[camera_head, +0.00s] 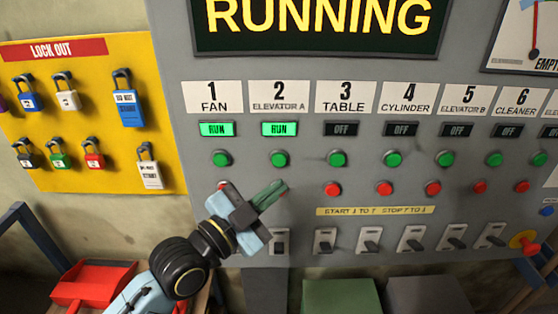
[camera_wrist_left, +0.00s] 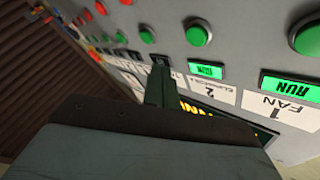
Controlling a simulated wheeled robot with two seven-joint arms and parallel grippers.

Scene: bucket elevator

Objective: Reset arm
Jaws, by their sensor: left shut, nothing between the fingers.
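My left gripper (camera_head: 272,194) is in front of the grey control panel (camera_head: 292,222), its arm coming in from the lower left. Its green fingers are shut and empty. They point up and right, overlapping the red button spot under column 2, ELEVATOR A; I cannot tell whether they touch the panel. In the left wrist view the shut fingers (camera_wrist_left: 158,85) stand before the panel's buttons and lit RUN lamps. The FAN lamp (camera_head: 216,129) and ELEVATOR A lamp (camera_head: 279,128) show green RUN; TABLE (camera_head: 342,129) and the columns right of it show OFF. My right gripper is not in view.
A yellow lockout board (camera_head: 120,75) with several padlocks hangs at left. A row of switches (camera_head: 370,240) runs along the panel's bottom. A red knob on yellow (camera_head: 525,243) sits at lower right. A red bin (camera_head: 95,284) and a green box (camera_head: 340,296) stand below.

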